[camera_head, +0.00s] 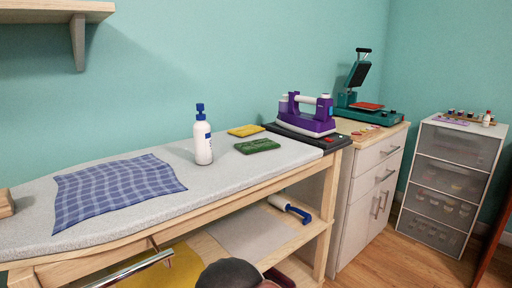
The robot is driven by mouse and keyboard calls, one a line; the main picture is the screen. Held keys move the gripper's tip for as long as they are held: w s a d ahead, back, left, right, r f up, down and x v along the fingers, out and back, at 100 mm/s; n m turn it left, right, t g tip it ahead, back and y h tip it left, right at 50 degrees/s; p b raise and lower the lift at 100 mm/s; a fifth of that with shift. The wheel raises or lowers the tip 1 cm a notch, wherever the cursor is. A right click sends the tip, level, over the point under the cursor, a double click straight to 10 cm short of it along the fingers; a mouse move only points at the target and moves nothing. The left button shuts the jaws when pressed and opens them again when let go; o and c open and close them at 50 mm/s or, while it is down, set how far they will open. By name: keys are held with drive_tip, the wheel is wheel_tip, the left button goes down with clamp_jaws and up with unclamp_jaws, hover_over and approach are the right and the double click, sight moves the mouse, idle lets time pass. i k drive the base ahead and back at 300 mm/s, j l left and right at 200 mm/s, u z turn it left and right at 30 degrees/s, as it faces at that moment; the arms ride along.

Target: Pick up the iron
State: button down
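The iron (322,124) is purple with a pale base and a whitish bar across its top. It rests on a black stand (330,141) at the far right end of the padded ironing table (110,222). Nothing is touching it from above. My gripper does not show in the head view, so its opening and its distance from the iron cannot be seen.
A green heat press (375,112) stands on the cabinet (357,205) behind right. Floor shows at right.

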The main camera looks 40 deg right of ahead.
sight(289, 117)
drive_tip(key=z, duration=1.45)
